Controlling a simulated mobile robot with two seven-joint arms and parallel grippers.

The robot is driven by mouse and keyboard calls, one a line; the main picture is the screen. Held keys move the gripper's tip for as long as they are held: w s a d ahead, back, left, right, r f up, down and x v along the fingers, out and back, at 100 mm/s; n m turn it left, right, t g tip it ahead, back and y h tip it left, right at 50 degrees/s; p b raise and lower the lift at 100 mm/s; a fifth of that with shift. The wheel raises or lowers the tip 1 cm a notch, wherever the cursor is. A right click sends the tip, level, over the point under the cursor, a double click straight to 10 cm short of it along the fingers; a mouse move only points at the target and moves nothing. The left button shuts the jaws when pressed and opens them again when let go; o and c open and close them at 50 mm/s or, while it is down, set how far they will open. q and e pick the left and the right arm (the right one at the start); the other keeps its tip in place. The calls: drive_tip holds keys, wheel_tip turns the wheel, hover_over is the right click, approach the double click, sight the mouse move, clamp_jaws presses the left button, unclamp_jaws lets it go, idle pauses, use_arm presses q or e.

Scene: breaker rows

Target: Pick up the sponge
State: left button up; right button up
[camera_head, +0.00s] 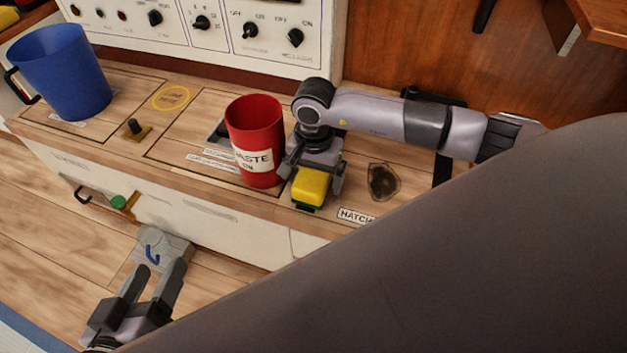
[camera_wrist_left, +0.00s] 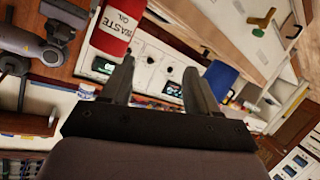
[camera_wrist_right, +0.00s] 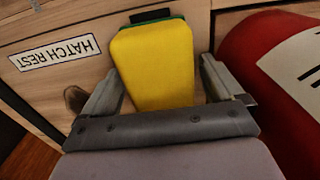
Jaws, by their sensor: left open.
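The sponge (camera_head: 312,187), yellow with a green layer, sits on the wooden counter right of the red waste can. It fills the middle of the right wrist view (camera_wrist_right: 157,65). My right gripper (camera_head: 313,178) is over the sponge, with one finger on each side. Its jaws are spread wide, and a narrow gap shows beside one finger in the right wrist view. My left gripper (camera_head: 158,277) is open and empty, low in front of the counter, far from the sponge.
The red waste can (camera_head: 256,140) stands close beside my right gripper. A blue mug (camera_head: 62,75) stands at the counter's left end. A control panel (camera_head: 220,25) with knobs is behind. A hatch rest label (camera_wrist_right: 54,53) and a dark patch (camera_head: 383,181) lie right of the sponge.

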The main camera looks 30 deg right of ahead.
sight(314, 173)
drive_tip(key=c, duration=0.8)
use_arm(q)
drive_tip(key=shift+a+f, duration=0.1)
drive_tip(key=shift+f, duration=0.05)
use_arm(e)
drive_tip(key=shift+r, duration=0.5)
use_arm(q)
drive_tip(key=a+p, duration=0.1)
drive_tip(key=p, duration=0.1)
drive_tip(key=a+y+p, duration=0.1)
drive_tip(key=s+a+r+y+p, duration=0.1)
drive_tip(key=p, duration=0.1)
drive_tip(key=shift+a+m+p, duration=0.15)
drive_tip(key=shift+m+p, duration=0.15)
drive_tip(key=shift+p, duration=0.05)
use_arm(e)
wheel_tip(314, 173, up, 19)
